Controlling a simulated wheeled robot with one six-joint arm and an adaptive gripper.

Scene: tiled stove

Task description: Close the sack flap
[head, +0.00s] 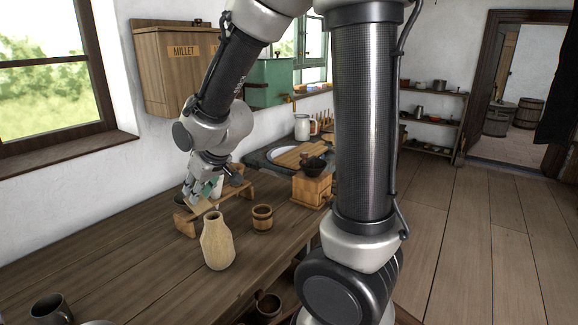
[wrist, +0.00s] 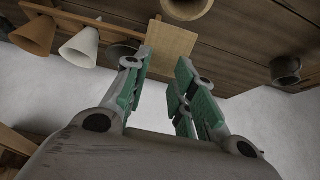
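My gripper (head: 207,188) is low over the small wooden bench on the counter. In the wrist view its two green-padded fingers (wrist: 166,60) stand apart with a gap between them. A tan, woven-looking square piece (wrist: 172,38) shows just beyond the fingertips, which overlap its near edge in the picture. I cannot tell whether they touch it. It may be the sack flap, but no sack body shows clearly. In the head view a small tan patch (head: 199,206) under the gripper may be the same piece, partly hidden.
A beige jug-shaped vessel (head: 217,243) stands close in front of the bench (head: 184,224). A small wooden tub (head: 262,218) and a grinder box (head: 311,189) stand to the right. A dark mug (head: 50,309) stands at front left.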

